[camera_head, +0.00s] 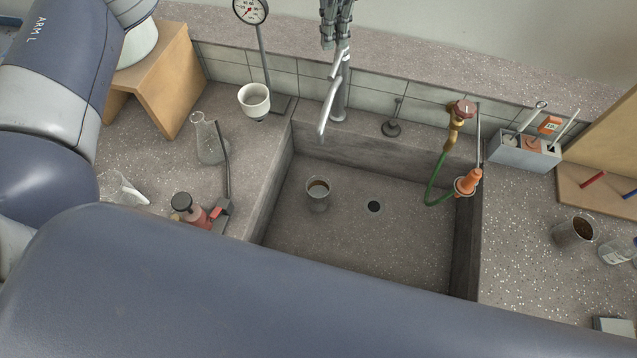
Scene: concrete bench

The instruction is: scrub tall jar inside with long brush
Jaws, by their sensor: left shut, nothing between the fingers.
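My left gripper (336,45) hangs from the top edge, in front of or above the tap; its fingers are shut and look empty. My right gripper is not in view. No vessel is clearly the tall jar. A clear, narrow-necked glass vessel (208,142) stands upright on the bench left of the sink. A small glass beaker (318,194) with brownish contents stands in the sink. At right, a grey caddy (520,152) holds long-handled tools, including one with a ringed end (530,116) and a white-handled one (566,128). Their heads are hidden, so I cannot tell which is the long brush.
The sink (400,235) has a drain (374,207) and tap (330,105). A green hose (432,185) hangs over its right side. A white cup (254,99), red-and-black item (190,210) and brown-filled beaker (574,233) stand around. My large arm link blocks the foreground.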

